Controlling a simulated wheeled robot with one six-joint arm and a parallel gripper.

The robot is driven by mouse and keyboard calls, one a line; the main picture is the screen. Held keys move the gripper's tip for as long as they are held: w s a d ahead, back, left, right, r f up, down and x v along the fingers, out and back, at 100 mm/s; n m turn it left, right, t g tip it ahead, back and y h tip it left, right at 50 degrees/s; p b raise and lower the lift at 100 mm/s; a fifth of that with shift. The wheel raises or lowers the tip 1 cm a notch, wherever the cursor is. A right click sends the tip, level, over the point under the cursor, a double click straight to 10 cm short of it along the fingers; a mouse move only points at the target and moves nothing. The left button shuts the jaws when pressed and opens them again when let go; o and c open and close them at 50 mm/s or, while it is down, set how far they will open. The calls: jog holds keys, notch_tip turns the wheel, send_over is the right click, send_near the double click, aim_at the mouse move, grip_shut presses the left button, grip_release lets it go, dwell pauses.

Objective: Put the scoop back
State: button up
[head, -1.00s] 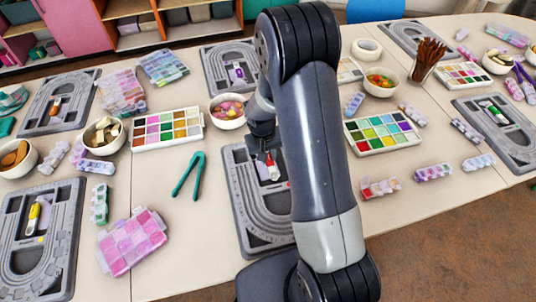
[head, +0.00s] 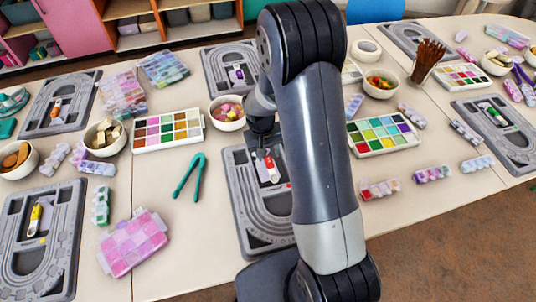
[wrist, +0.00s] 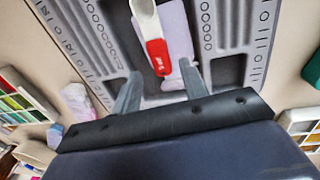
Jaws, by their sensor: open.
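The scoop (wrist: 158,55) has a white bowl end and a red handle. It lies in the middle recess of the grey bead board (wrist: 229,20), beside and partly over a pale lilac piece (wrist: 178,30). In the head view the scoop (head: 272,172) shows on the board (head: 236,185) in front of me, partly behind my arm. My gripper (wrist: 160,76) is open, its two fingers on either side of the line of the red handle's end. I cannot tell the height of the fingertips above the board. In the head view my gripper (head: 265,148) is over the board, its fingers small.
A bowl of mixed beads (head: 227,112) stands just behind the board. Green tweezers (head: 189,177) lie to its left, with a paint-like bead tray (head: 167,131) beyond. Another colour tray (head: 383,132) is right of my arm. Bare table lies around the tweezers.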

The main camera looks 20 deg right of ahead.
notch_tip(320, 180, up, 10)
jog(key=a, duration=0.1)
jog(key=shift+r, duration=0.15)
